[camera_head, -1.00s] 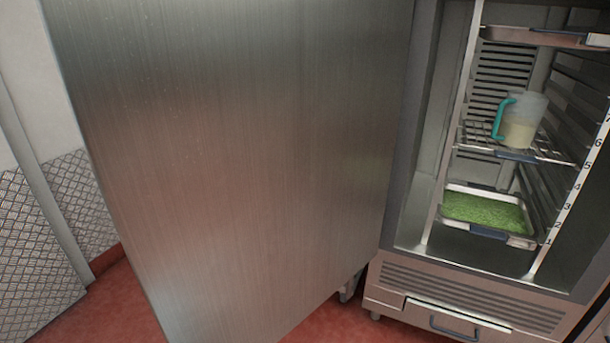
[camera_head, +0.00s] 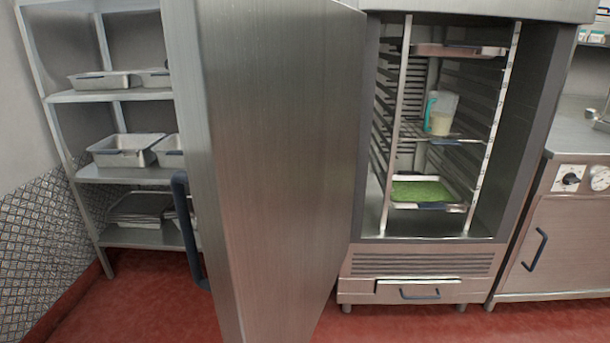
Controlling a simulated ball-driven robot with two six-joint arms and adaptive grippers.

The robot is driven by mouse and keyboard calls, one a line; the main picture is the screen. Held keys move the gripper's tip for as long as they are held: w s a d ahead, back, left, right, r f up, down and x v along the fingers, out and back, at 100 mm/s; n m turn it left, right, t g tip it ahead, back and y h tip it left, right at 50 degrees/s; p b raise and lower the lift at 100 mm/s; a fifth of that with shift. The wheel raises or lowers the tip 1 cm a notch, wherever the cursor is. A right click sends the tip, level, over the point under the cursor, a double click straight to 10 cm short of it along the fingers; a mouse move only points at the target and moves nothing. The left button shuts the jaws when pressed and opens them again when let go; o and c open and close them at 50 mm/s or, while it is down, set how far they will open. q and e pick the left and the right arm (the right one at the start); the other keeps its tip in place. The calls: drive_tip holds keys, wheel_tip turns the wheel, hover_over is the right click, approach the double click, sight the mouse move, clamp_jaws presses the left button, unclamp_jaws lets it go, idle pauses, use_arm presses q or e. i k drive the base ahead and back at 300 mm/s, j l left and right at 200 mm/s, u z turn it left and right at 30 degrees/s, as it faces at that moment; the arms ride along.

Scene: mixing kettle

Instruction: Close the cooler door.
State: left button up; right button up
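The cooler door (camera_head: 275,150) stands wide open, hinged on the left side of the cooler (camera_head: 415,262) and swung out toward me. Its dark handle (camera_head: 190,230) is on the door's near left edge. Inside the open cooler, a jug with a teal handle (camera_head: 440,115) stands on a wire rack. A tray of green food (camera_head: 422,192) sits on a lower level, and a metal tray (camera_head: 455,49) is near the top. Neither of my grippers shows in the head view.
A metal shelf unit (camera_head: 118,178) with several pans stands behind the door on the left. A steel counter with a cabinet (camera_head: 565,235) and dials stands right of the cooler. The red floor (camera_head: 420,325) in front of the cooler is clear where it shows.

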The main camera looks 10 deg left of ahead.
sight(267, 94)
drive_tip(key=i+j+z, duration=0.15)
drive_tip(key=j+z, duration=0.15)
drive_tip(key=j, duration=0.5)
drive_tip(key=i+j+z, duration=0.1)
drive_tip(key=j+z, duration=0.2)
drive_tip(key=j, duration=0.55)
